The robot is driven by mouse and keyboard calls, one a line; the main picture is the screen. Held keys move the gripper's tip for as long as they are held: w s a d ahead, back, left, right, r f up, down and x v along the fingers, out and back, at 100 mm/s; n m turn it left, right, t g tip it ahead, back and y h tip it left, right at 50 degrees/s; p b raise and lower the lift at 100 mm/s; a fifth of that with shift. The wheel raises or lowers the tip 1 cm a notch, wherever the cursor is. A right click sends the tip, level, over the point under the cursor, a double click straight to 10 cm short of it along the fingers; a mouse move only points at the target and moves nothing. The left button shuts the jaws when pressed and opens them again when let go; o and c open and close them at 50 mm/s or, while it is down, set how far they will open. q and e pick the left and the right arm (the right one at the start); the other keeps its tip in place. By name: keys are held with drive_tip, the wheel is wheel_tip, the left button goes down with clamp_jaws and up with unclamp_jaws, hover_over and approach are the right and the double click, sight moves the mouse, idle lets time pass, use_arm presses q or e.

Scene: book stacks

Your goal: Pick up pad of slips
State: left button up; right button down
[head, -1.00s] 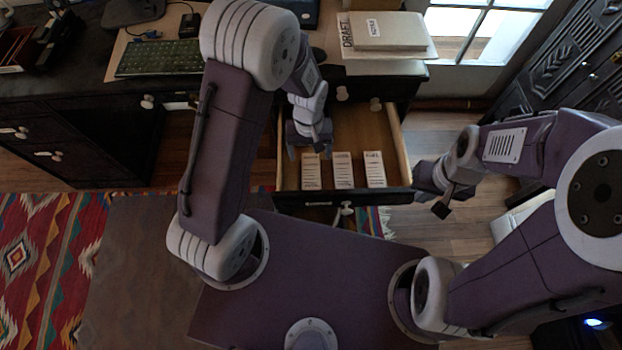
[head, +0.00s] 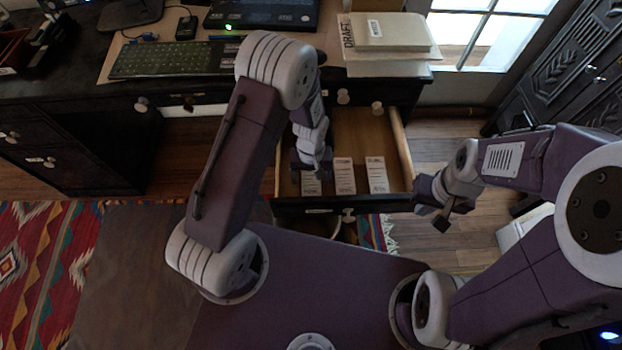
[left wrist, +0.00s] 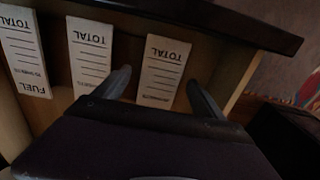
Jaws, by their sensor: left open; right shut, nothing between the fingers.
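Three white printed pads of slips lie side by side in an open drawer: a left one (head: 311,186), a middle one (head: 344,176) and a right one (head: 376,175). My left gripper (head: 312,172) is open over the left pad and partly hides it. In the left wrist view, my left gripper's fingers (left wrist: 159,78) stand on either side of this pad (left wrist: 165,62), headed "TOTAL". The middle pad (left wrist: 89,58) and the "FUEL" pad (left wrist: 24,55) lie to its left there. Whether the fingers touch the pad is unclear. My right gripper (head: 441,218) is shut and empty, right of the drawer.
The drawer's front (head: 330,205) and right wall (head: 401,145) bound the pads closely. The desk above holds a keyboard (head: 165,60), a book (head: 388,30) and papers. A dark carved cabinet (head: 570,80) stands at the right.

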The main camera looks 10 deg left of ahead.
use_arm(q)
drive_tip(key=shift+r, duration=0.15)
drive_tip(key=c, duration=1.5)
